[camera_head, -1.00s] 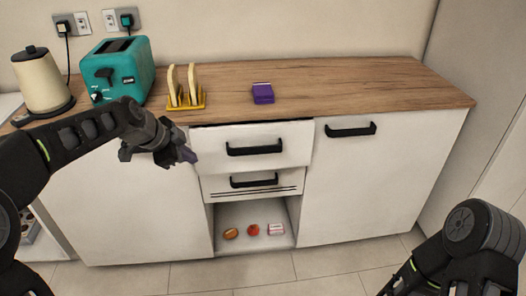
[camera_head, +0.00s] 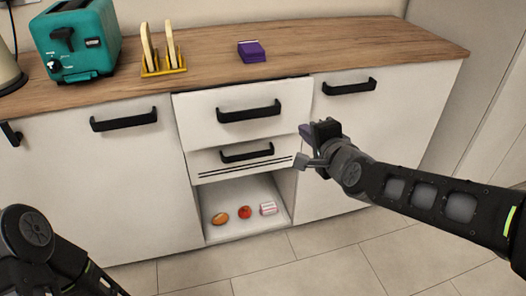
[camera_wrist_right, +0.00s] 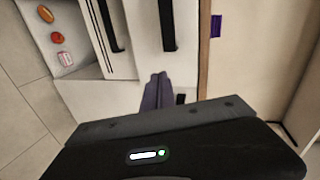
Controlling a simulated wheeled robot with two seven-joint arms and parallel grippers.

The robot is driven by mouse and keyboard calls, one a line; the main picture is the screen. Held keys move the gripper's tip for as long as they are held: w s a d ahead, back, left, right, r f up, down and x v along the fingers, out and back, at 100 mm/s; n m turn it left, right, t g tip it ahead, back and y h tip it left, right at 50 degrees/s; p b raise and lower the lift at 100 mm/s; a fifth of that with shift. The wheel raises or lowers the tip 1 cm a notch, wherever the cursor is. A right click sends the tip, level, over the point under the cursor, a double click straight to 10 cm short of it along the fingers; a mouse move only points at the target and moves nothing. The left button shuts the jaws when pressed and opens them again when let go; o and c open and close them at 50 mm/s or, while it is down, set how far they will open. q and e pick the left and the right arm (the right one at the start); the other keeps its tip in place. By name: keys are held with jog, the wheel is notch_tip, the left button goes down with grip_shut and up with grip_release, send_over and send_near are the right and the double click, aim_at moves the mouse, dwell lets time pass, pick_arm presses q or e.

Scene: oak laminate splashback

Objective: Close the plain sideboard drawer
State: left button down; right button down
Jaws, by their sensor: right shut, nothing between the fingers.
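The plain drawer (camera_head: 200,120) is the upper one in the white sideboard, with an unmarked white front and a black bar handle (camera_head: 249,111). It stands out a little from the cabinet, with a dark gap under the worktop. It also shows in the right wrist view (camera_wrist_right: 145,40). Below it is a drawer with two dark stripes (camera_head: 210,170). My right gripper (camera_head: 307,131) is shut and empty, at the right of the drawer fronts; its purple fingers show in the right wrist view (camera_wrist_right: 157,92). I cannot tell whether they touch anything. My left gripper is out of view.
An open niche (camera_head: 240,190) below holds a few small items. Cupboard doors (camera_head: 385,130) flank the drawers. The wooden worktop (camera_head: 340,52) carries a teal toaster (camera_head: 85,30), a yellow toast rack (camera_head: 165,70) and a purple box (camera_head: 251,50). Clear floor lies in front.

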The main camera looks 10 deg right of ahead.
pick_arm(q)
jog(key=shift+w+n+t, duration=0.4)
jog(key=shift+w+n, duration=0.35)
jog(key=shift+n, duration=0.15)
pick_arm(e)
jog(key=shift+s+d+f+m, duration=0.1)
jog(key=shift+m, duration=0.6)
jog(key=b, duration=0.1)
send_near(283, 110)
jog(key=w+f, duration=0.2)
jog(key=w, duration=0.4)
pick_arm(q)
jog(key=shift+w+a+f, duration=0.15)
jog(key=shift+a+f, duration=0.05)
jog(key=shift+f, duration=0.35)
pick_arm(e)
jog(key=shift+w, duration=0.1)
